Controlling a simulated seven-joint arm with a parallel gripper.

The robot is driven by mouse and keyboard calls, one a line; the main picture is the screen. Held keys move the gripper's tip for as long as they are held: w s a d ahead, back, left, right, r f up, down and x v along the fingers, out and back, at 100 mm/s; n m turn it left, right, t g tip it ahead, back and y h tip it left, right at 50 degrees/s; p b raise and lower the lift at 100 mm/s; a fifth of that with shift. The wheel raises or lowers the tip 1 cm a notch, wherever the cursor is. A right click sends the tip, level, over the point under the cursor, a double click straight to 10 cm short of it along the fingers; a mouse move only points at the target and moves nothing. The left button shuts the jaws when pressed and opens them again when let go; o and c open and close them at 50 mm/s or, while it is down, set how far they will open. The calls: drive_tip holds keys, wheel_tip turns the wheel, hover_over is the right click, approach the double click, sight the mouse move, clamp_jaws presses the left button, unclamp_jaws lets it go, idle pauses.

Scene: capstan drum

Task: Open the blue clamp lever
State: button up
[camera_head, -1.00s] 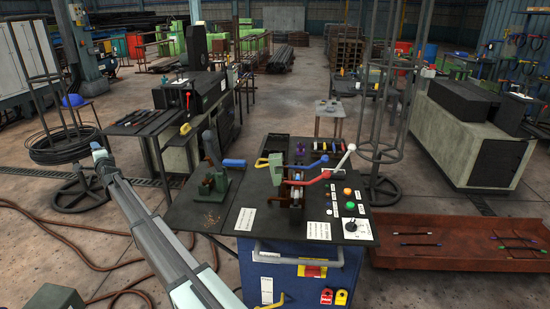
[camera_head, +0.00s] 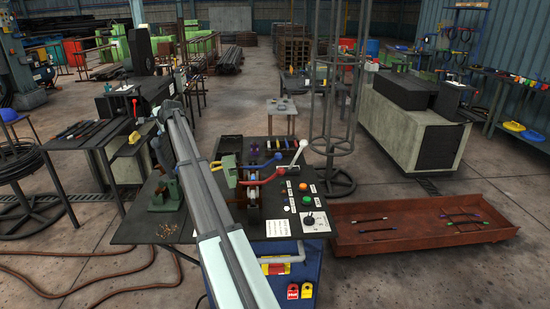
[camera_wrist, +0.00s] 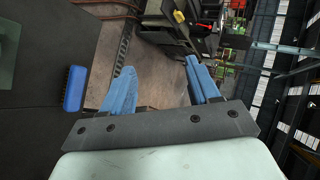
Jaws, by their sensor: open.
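The blue clamp lever (camera_head: 267,163) is on the capstan bench in the head view, among the levers just right of my arm. I cannot tell whether the blue block (camera_wrist: 74,88) in the wrist view is part of a lever.
A green vise-like fixture (camera_head: 166,188) stands on the bench's left. Buttons and a selector (camera_head: 308,217) are at its right. A wire stand (camera_head: 331,130) rises behind it, and a rust-red tray (camera_head: 410,236) lies to the right. Left of my arm is a tool bench (camera_head: 92,137).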

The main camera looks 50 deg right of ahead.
drive_tip(key=s+d+g, duration=0.2)
drive_tip(key=s+d, duration=0.6)
drive_tip(key=d, duration=0.1)
drive_tip(key=m+g, duration=0.2)
drive_tip(key=g, duration=0.6)
approach(278, 155)
drive_tip(key=shift+y, duration=0.3)
drive_tip(key=f, duration=0.3)
drive_tip(key=w+d+f, duration=0.1)
drive_tip(key=f, duration=0.3)
drive_tip(key=w+d+f, duration=0.1)
drive_tip(key=f, duration=0.3)
drive_tip(key=shift+w, duration=0.15)
clamp_jaws()
